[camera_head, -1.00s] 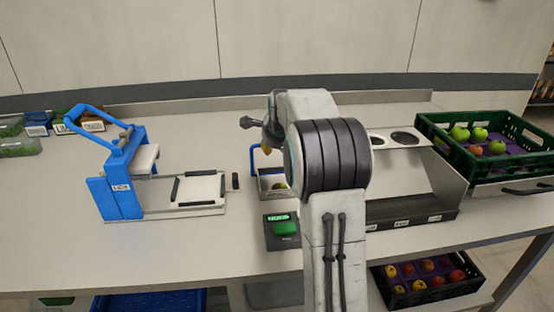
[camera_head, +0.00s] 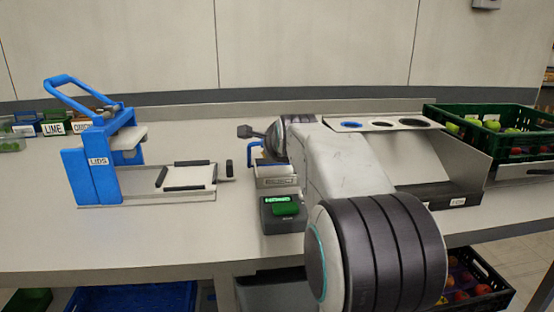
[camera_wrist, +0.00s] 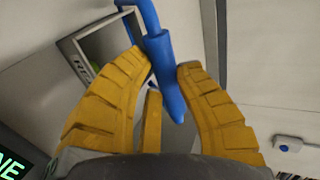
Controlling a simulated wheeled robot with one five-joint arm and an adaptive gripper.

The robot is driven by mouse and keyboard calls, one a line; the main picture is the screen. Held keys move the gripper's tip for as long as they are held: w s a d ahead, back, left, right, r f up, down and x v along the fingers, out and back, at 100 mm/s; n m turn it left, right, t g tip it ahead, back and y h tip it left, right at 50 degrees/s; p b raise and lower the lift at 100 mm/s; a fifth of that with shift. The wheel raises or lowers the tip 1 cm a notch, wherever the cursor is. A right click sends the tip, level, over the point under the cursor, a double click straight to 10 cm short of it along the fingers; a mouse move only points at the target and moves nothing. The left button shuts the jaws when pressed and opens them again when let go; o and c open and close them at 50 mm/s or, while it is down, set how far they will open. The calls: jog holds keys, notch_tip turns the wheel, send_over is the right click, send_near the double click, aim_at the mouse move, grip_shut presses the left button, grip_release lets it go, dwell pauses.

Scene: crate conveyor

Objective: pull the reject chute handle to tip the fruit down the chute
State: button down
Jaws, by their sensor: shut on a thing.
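The blue reject chute handle (camera_wrist: 165,75) runs between the yellow fingers of my gripper (camera_wrist: 163,66) in the wrist view. My gripper is shut on its round grip. In the head view the bent blue handle (camera_head: 253,152) rises at the left side of the small grey chute tray (camera_head: 276,182), and my arm hides the fingers. The tray's open mouth and labelled front (camera_wrist: 77,65) show at upper left in the wrist view. A bit of green fruit (camera_wrist: 96,69) shows just inside it, mostly hidden by a finger.
A box with a lit green display (camera_head: 283,213) stands in front of the tray. A blue lid press (camera_head: 103,165) stands at left. A sloped metal rack with round holes (camera_head: 420,170) and a green fruit crate (camera_head: 500,120) are at right. Bare bench (camera_head: 150,235) lies in front.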

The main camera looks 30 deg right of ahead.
jog(key=f+b, duration=0.1)
jog(key=s+f+t+b, duration=0.1)
jog(key=b, duration=0.1)
jog(key=shift+a+f+h+b, duration=0.2)
jog(key=shift+f+h+b, duration=0.05)
jog(key=shift+h+b, duration=0.05)
jog(key=f+b, duration=0.1)
jog(key=b, duration=0.1)
jog(key=s+f+b, duration=0.1)
jog(key=b, duration=0.1)
jog(key=shift+s+a+f, duration=0.1)
jog(key=shift+s+a, duration=0.15)
jog(key=shift+a, duration=0.1)
jog(key=shift+f, duration=0.1)
